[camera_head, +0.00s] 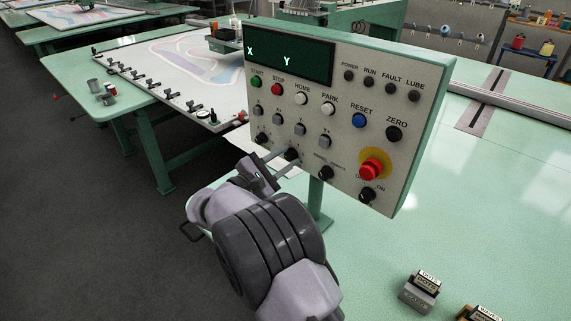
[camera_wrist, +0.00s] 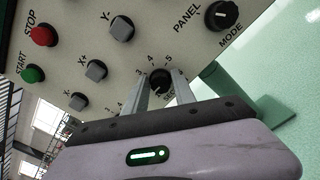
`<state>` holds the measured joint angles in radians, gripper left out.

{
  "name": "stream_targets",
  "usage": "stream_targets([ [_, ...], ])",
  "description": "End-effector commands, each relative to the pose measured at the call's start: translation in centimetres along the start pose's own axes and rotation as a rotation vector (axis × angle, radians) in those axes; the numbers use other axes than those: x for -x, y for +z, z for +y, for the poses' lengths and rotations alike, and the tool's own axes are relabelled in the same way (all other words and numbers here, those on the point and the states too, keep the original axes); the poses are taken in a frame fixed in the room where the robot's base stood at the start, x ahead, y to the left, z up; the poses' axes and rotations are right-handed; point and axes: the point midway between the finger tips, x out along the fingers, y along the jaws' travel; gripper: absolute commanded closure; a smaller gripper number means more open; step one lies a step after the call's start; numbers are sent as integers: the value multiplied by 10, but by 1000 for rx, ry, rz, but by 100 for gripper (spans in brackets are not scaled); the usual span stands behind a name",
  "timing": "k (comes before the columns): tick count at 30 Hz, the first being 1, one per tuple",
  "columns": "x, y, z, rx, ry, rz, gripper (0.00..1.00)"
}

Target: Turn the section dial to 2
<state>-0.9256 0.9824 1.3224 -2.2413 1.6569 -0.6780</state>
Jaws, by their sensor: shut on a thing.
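The section dial (camera_wrist: 160,79) is a small black knob on the pale control panel (camera_wrist: 115,65), with the numerals 3, 4 and 5 showing around it in the wrist view. Other numerals are partly hidden. In the head view the dial (camera_head: 291,153) sits in the bottom row of knobs. My gripper (camera_wrist: 161,86) is shut on the dial, one finger on each side of it. In the head view my gripper (camera_head: 284,160) reaches the panel from the lower left. I cannot tell which numeral the dial's mark points to.
Close by on the panel are the mode knob (camera_wrist: 222,15), another black knob (camera_head: 262,138), grey jog buttons (camera_head: 300,129) and the red emergency stop (camera_head: 373,169) on its yellow ring. Small labelled blocks (camera_head: 421,290) lie on the green table (camera_head: 480,220). Space left of the panel's post is open.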

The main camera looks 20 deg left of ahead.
Motion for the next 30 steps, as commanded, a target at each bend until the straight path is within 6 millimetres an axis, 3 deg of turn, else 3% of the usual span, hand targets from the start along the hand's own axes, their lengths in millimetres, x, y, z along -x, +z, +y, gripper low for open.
stream_targets([
  [12, 0, -1, -2, -195, 0, 0, 100],
  [30, 0, 0, -1, -231, -1, 0, 100],
])
